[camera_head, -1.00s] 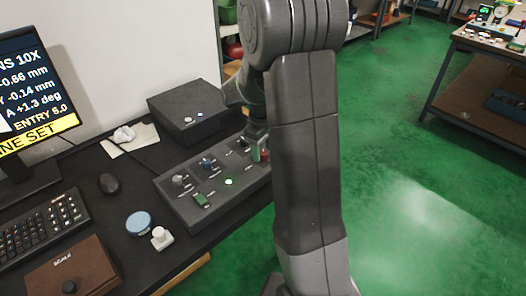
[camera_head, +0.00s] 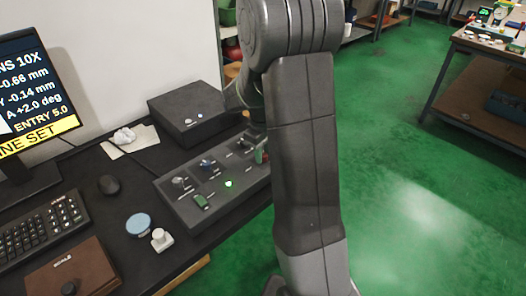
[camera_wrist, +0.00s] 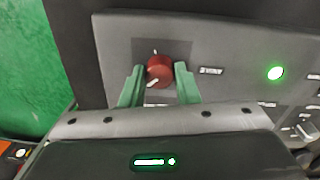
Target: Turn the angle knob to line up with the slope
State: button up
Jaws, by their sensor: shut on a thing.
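A red knob (camera_wrist: 159,69) with a white pointer mark sits on the grey control box, which also shows in the head view (camera_head: 195,215). My gripper (camera_wrist: 160,78) has its two green fingers on either side of this knob and is shut on it. The pointer mark tilts toward the lower left in the wrist view; a small white tick is above the knob. In the head view my arm hides most of the knob. The monitor (camera_head: 30,85) reads "A +2.0 deg", "-0.66 mm", "-0.14 mm" and "ENTRY 5.0". The knob's own label is not readable.
The box also carries a lit green button (camera_wrist: 275,73) and other small knobs (camera_head: 207,163). A dark box (camera_head: 188,112) stands behind it.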

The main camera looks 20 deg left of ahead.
jog(key=m+p, duration=0.1)
jog(key=m, duration=0.5)
jog(key=shift+r, duration=0.1)
jog(key=m+p, duration=0.1)
jog(key=m, duration=0.5)
dwell(0.5)
jog(key=o, duration=1)
jog(key=r, duration=0.4)
jog(key=r+p, duration=0.1)
jog(key=r, duration=0.8)
jog(key=shift+a+r+p, duration=0.3)
jog(key=shift+a+r, duration=0.05)
